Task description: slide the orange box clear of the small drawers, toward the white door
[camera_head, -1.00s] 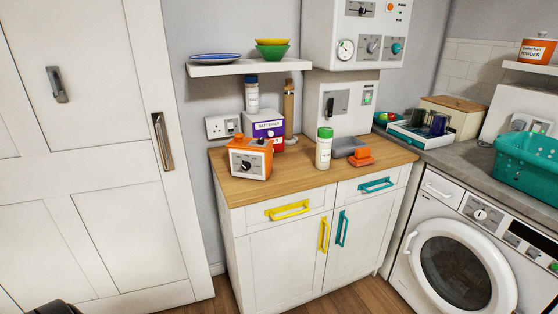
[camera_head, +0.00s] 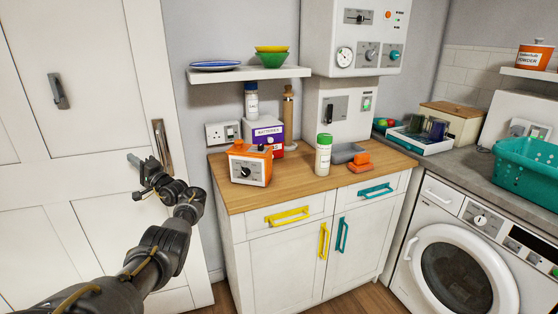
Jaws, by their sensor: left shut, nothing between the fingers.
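The orange box (camera_head: 250,163), with a white front and a black dial, stands on the left part of the wooden worktop (camera_head: 300,190). The small drawers are in the cabinet front below: one has a yellow handle (camera_head: 287,217), the other a teal handle (camera_head: 377,191). The white door (camera_head: 85,180) is at the left. My left gripper (camera_head: 141,178) is shut and empty, in front of the door near its handle, left of the orange box and apart from it. My right gripper is not in view.
A purple-and-white batteries box (camera_head: 268,133) stands close behind the orange box. A green-capped jar (camera_head: 323,155), a grey tray (camera_head: 346,152) and an orange item (camera_head: 360,163) are to the right. A shelf (camera_head: 250,74) with dishes hangs above. The worktop's front left is clear.

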